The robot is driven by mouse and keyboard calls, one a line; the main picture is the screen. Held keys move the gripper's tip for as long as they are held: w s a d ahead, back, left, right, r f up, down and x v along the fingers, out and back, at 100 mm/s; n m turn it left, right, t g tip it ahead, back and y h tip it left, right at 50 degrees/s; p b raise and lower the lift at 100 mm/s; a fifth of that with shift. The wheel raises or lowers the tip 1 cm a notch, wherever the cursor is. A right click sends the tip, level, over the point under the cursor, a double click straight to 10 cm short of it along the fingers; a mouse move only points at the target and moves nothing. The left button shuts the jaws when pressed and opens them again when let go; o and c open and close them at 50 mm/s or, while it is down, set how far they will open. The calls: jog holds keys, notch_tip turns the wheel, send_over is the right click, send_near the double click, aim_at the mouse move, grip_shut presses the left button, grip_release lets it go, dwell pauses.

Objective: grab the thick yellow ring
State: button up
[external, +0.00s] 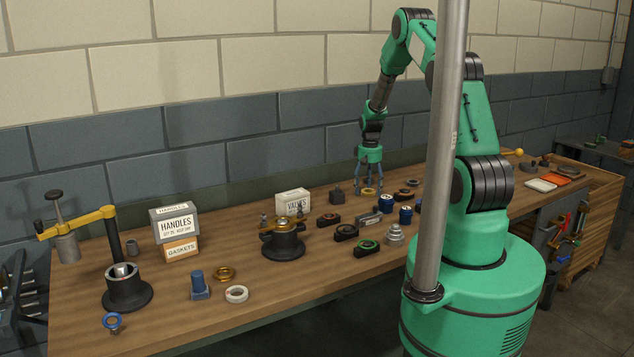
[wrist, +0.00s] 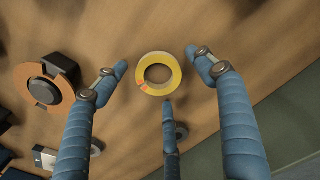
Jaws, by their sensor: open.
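The thick yellow ring (wrist: 173,82) lies flat on the wooden bench in the wrist view, with a small orange patch on its lower left side. In the external view the yellow ring (external: 369,192) shows small beneath my gripper (external: 369,190). My gripper is open, with blue fingers spread around the ring in the wrist view (wrist: 165,82). One finger is to its left, one to its right and one below it in the picture. None of them clearly touches the ring. How high the fingertips are above the bench is hard to tell.
A dark block with an orange ring-shaped face (wrist: 45,88) stands left of the ring in the wrist view. In the external view a dark block (external: 337,194) and a white valves box (external: 292,203) stand to the left. Several small parts crowd the bench in front.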

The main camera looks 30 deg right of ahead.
dwell(0.4)
jog(key=c, duration=1.2)
jog(key=shift+r, duration=0.2)
notch_tip(320, 180, up, 10)
jog(key=shift+f, duration=0.15)
